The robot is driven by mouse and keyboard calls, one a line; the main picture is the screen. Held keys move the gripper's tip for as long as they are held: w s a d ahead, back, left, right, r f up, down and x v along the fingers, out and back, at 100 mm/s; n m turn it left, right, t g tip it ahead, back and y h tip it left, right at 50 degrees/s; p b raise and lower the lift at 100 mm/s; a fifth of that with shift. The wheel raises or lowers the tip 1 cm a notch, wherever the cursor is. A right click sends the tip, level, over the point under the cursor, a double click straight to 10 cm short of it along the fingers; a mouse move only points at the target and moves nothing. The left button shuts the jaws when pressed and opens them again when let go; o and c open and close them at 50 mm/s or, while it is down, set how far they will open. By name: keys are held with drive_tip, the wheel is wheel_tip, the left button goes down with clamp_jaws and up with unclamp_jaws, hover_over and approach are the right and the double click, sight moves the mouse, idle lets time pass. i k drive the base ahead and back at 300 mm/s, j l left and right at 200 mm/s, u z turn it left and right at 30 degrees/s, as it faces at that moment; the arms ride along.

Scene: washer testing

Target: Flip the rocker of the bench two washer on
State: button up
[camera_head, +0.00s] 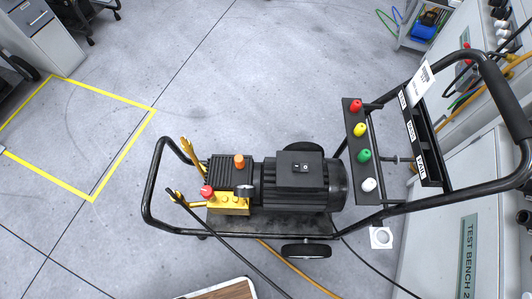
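The pressure washer stands on the floor in the middle of the view, in a black tube frame (151,177). Its black ribbed motor (337,184) carries a dark switch box (300,170) on top. A small rocker (301,168) with tiny white marks sits on that box; which side is pressed is too small to tell. The brass pump (229,205) is at the left of the motor, with a red knob (206,191) and an orange cap (239,161). A "TEST BENCH 2" sign (467,258) is on the cabinet at right. My gripper is not in view.
The washer's handle (500,95) rises at right beside a nozzle panel (357,145) with red, yellow, green and white nozzles. Hoses (268,278) trail along the floor at the bottom. A yellow-taped square (124,150) and open floor lie at left. A wood-topped surface (225,291) shows at the bottom edge.

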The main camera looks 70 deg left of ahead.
sight(304, 168)
drive_tip(key=k+l+u, duration=0.1)
drive_tip(key=u, duration=1.25)
drive_tip(key=k+l+u, duration=0.3)
drive_tip(key=k+l, duration=0.15)
drive_tip(key=l, duration=0.15)
